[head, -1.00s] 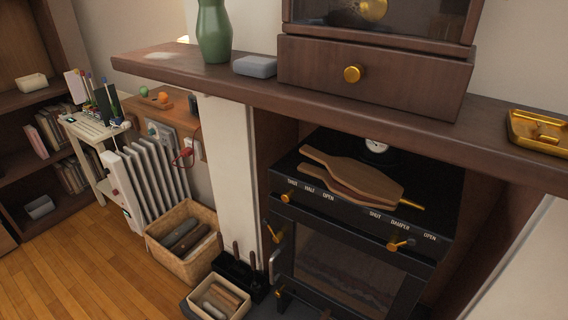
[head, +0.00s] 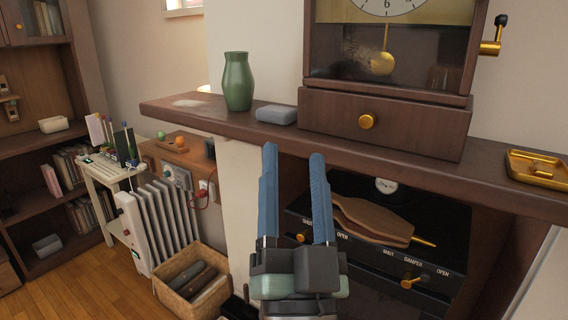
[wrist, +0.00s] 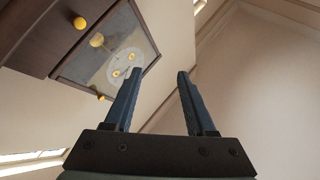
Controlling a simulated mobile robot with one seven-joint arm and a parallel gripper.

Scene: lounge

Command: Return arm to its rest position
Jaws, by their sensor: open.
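My gripper (head: 294,154) is raised in the middle of the head view, in front of the wooden mantel shelf (head: 225,118). Its two blue fingers point up and stand apart, with nothing between them. They hide part of the shelf's edge and the left side of the stove. In the wrist view my gripper (wrist: 158,78) is also open and empty. There the fingers point toward the bare wall, with the clock (wrist: 115,60) to their left.
Below, bellows (head: 370,217) lie on the black stove (head: 440,262). A radiator (head: 165,225) and a log basket (head: 190,283) stand left.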

